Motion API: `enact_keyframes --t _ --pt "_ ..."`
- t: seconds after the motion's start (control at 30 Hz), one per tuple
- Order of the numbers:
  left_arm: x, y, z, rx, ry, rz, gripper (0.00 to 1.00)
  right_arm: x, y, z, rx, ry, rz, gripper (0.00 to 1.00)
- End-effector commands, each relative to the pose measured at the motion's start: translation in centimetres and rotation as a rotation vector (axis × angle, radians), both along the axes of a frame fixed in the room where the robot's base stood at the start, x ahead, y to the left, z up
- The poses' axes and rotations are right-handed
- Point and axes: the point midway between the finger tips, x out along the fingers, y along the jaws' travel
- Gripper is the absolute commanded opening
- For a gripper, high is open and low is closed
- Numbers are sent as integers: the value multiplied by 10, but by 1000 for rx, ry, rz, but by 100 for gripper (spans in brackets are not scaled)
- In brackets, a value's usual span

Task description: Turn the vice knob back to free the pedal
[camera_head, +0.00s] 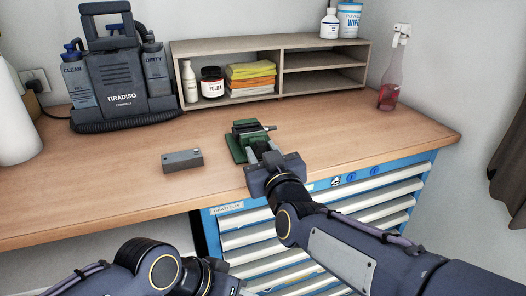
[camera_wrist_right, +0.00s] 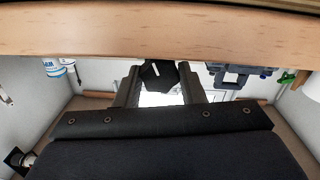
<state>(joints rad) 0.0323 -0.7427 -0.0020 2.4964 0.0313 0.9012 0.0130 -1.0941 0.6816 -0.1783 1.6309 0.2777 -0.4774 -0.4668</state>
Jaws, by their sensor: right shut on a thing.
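The green vice (camera_head: 239,149) stands on the workbench near its front edge, in the middle of the head view. A small dark piece, likely the pedal (camera_head: 268,128), shows at the top of the vice; how it sits in the jaws is too small to tell. My right gripper (camera_head: 264,151) reaches in from the front and is shut on the vice knob, which it mostly hides in the head view. In the right wrist view the dark knob (camera_wrist_right: 158,76) sits between the two fingers.
A grey block (camera_head: 183,161) lies on the workbench (camera_head: 110,185) left of the vice. Behind stand a wooden shelf (camera_head: 225,102) and a dark cleaning machine (camera_head: 122,85). A spray bottle (camera_head: 390,85) stands at right. The bench right of the vice is clear.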

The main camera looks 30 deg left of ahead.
Motion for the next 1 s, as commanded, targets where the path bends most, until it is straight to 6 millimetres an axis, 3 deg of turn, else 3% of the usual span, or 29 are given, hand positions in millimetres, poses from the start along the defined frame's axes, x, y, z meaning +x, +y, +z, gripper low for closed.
enact_keyframes --t 0.83,0.87,1.0 --pt "0 0 1 0 0 0 36 -1 0 -4 -98 -95 2 13" --pt "0 0 1 0 0 0 36 -1 0 -4 -98 -95 2 38" --pt "0 0 1 0 0 0 36 -1 0 -2 -96 -96 1 57"
